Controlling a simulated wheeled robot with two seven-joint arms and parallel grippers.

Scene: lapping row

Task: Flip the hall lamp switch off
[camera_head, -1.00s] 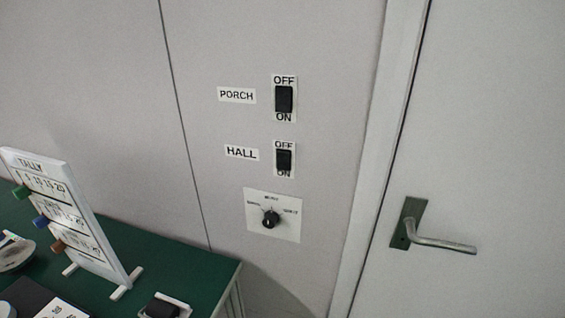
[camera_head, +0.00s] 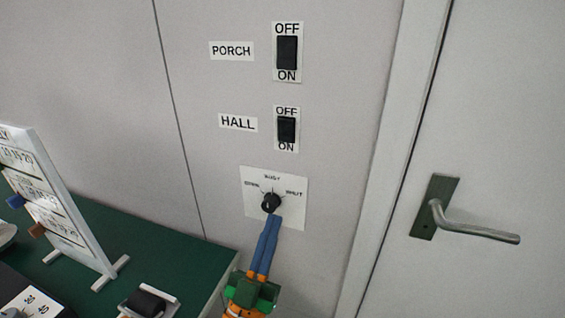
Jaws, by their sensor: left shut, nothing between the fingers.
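The hall switch (camera_head: 286,130) is a black rocker on a white plate, with OFF above it and ON below it. The HALL label (camera_head: 238,122) is to its left. Which way the rocker is tilted is too small to tell. My left gripper (camera_head: 275,220) comes up from the bottom, with blue fingers shut and empty. Its tips show just below the black dial, under the hall switch. Whether they touch the dial or wall plate I cannot tell. My right gripper is not in view.
The porch switch (camera_head: 287,53) is above the hall switch. A black dial (camera_head: 271,202) on a white plate is below it. A grey door with a lever handle (camera_head: 465,226) is at the right. A green table (camera_head: 165,250) with a white tally board (camera_head: 50,200) is at lower left.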

